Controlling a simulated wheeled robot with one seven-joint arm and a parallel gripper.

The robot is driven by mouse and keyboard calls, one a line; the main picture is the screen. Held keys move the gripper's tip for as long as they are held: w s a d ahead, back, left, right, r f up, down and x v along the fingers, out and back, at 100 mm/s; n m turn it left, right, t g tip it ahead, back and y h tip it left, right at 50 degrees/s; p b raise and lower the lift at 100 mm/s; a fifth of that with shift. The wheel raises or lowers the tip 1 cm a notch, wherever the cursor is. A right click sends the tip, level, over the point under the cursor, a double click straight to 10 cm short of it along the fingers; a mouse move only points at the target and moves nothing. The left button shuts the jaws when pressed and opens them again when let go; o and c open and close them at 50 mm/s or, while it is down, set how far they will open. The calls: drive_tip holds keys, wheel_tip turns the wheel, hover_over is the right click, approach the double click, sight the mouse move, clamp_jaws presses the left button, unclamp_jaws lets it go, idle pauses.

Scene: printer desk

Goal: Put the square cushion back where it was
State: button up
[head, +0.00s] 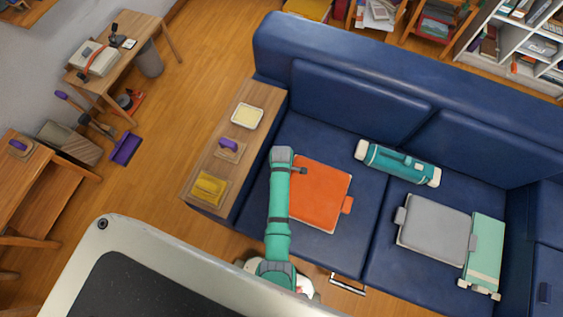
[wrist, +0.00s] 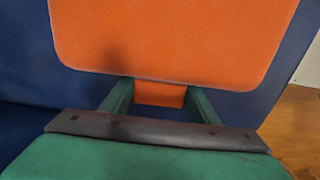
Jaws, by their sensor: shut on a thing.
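The square cushion (head: 322,196) is orange with rounded corners and lies over the left seat of the blue sofa. In the head view a small orange tab sticks out at its right side. My gripper (head: 300,170) is at its left edge. In the wrist view the orange cushion (wrist: 175,35) fills the upper middle, and my gripper (wrist: 160,94) has its two green fingers on either side of an orange tab at its near edge. The gripper is shut on that tab. I cannot tell whether the cushion rests on the seat or is slightly raised.
On the sofa (head: 375,235) lie a teal roll (head: 398,163), a grey square pad (head: 434,230) and a pale green piece (head: 484,250). A wooden side board (head: 215,155) at the left holds a tray, a purple-handled item and a yellow item. Floor lies left.

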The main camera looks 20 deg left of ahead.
drive_tip(key=o, duration=1.4)
drive_tip(key=shift+s, duration=0.1)
wheel_tip(320, 180, up, 12)
drive_tip(key=s+d+f+m+t, duration=0.2)
drive_tip(key=d, duration=0.1)
drive_tip(key=s+d+f+m+t, duration=0.1)
drive_tip(key=s+d, duration=0.1)
drive_tip(key=shift+f+m+y, duration=0.2)
drive_tip(key=shift+m+y, duration=0.2)
drive_tip(key=s+d+r+m+t, duration=0.1)
drive_tip(key=s, duration=0.1)
drive_tip(key=s+d+r+m+t, duration=0.1)
drive_tip(key=s+d+m, duration=0.1)
drive_tip(key=s+d+r+m+t, duration=0.1)
drive_tip(key=s+d+t, duration=0.1)
drive_tip(key=shift+s+r+m, duration=0.25)
drive_tip(key=shift+r+m, duration=0.1)
drive_tip(key=shift+m, duration=0.05)
drive_tip(key=s+d+r+m+t, duration=0.1)
drive_tip(key=s+r+m+t, duration=0.1)
drive_tip(key=r, duration=0.7)
drive_tip(key=s+d+r+m+t, duration=0.2)
drive_tip(key=s+r, duration=0.4)
drive_tip(key=r, duration=0.3)
drive_tip(key=s+d+r+m+t, duration=0.1)
drive_tip(key=s+r+m+t, duration=0.2)
drive_tip(key=r, duration=0.6)
drive_tip(key=shift+s+d+m+t+h, duration=0.2)
drive_tip(key=shift+s+m+t+h, duration=0.2)
drive_tip(key=shift+m+t, duration=0.55)
